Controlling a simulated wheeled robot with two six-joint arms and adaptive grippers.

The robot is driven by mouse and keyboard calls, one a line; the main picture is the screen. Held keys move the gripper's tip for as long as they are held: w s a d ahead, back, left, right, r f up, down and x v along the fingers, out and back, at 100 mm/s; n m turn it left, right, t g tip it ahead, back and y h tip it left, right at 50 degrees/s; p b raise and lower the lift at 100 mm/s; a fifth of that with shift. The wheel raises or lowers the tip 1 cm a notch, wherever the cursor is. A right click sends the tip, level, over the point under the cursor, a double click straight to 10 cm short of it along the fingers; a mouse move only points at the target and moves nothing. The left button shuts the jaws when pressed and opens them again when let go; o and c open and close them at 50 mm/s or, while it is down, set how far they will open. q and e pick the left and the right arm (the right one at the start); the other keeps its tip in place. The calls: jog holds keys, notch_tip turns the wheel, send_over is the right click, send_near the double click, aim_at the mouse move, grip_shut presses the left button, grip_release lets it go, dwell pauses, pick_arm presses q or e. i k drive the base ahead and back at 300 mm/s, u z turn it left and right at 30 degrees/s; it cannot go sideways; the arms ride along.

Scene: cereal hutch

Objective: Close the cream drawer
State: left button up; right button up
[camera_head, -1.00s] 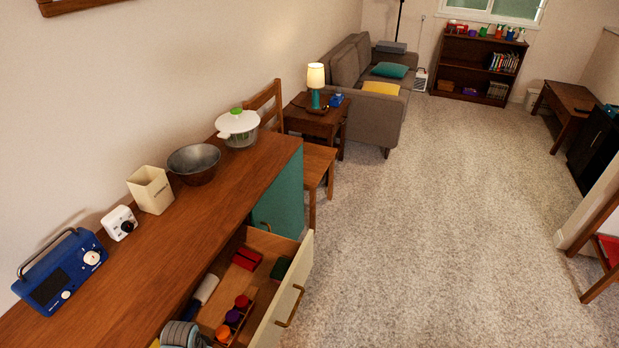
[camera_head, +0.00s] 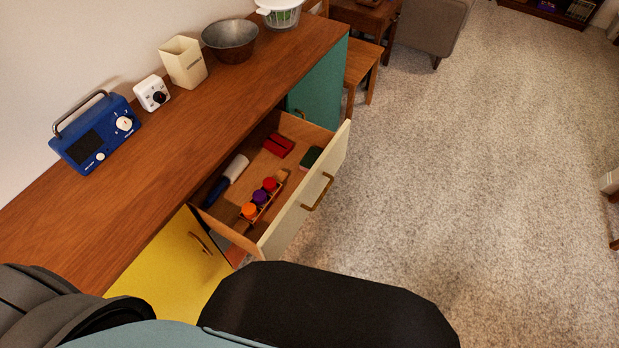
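The cream drawer (camera_head: 333,165) is pulled out of the wooden hutch, its cream front standing well away from the cabinet. A brass bar handle (camera_head: 318,192) is on its outer face. Inside lie a red item (camera_head: 279,145), a green item (camera_head: 311,158), a white and blue item (camera_head: 235,168) and a small rack of colored jars (camera_head: 264,194). Neither gripper shows in the view.
The hutch top (camera_head: 150,200) carries a blue radio (camera_head: 92,134), a white timer (camera_head: 152,93), a cream cup (camera_head: 184,62) and a metal bowl (camera_head: 230,40). A yellow door (camera_head: 165,268) and a teal door (camera_head: 320,85) flank the drawer. Open carpet (camera_head: 470,160) lies to the right.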

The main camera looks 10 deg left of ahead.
aim_at(303, 192)
jog(key=k, duration=0.5)
jog(key=z, duration=1.45)
jog(key=i, duration=1.2)
jog(key=u, duration=2.2)
